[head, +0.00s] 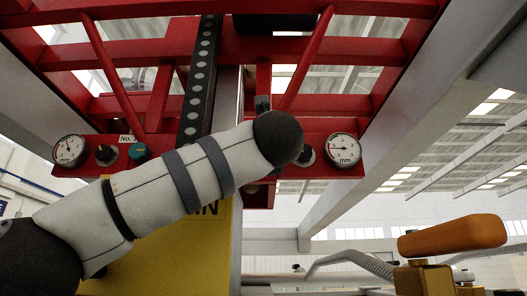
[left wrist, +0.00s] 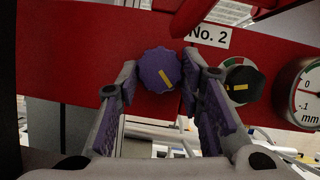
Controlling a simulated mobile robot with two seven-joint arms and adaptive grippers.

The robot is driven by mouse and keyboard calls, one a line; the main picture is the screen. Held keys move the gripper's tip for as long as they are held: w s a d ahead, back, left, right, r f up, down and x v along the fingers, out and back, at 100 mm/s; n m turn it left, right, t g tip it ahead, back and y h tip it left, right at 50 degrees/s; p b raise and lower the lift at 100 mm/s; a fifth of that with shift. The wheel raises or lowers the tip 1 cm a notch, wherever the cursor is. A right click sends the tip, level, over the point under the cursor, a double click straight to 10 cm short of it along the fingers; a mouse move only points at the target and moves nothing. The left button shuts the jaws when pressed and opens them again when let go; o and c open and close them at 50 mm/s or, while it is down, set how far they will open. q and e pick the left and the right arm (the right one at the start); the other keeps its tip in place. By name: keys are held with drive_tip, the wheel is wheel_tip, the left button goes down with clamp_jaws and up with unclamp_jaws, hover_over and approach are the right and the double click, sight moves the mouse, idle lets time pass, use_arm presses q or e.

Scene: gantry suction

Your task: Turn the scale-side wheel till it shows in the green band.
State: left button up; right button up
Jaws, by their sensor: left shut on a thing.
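In the left wrist view a purple wheel (left wrist: 158,70) with a slanted yellow mark sits on the red beam. My left gripper (left wrist: 160,85) is shut on it, one finger at each side. To its right, beside the dial, is a black wheel (left wrist: 241,85) with a roughly level yellow mark. A ring with green and red parts shows behind this black wheel, partly covered. In the head view the black wheel (head: 306,155) shows beside the right dial (head: 343,148), partly behind my arm. There my left gripper and the purple wheel are hidden by my arm. My right gripper is out of view.
A round mm dial (left wrist: 306,90) is cut off at the wrist view's right edge. A "No. 2" label (left wrist: 209,35) sits above the wheels. In the head view, another dial (head: 69,150) and a teal wheel (head: 139,152) are at left. An orange handle (head: 452,236) stands lower right.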

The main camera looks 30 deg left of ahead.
use_arm(q)
drive_tip(key=shift+w+d+r+n+g+y, duration=0.1)
drive_tip(key=shift+n+g+y, duration=0.45)
drive_tip(key=shift+n, duration=1.05)
drive_tip(key=shift+d+n+g+y, duration=0.1)
drive_tip(key=shift+n+g+y, duration=0.45)
drive_tip(key=shift+n, duration=1.35)
drive_tip(key=o, duration=1.2)
drive_tip(key=shift+c, duration=0.2)
drive_tip(key=v, duration=1.2)
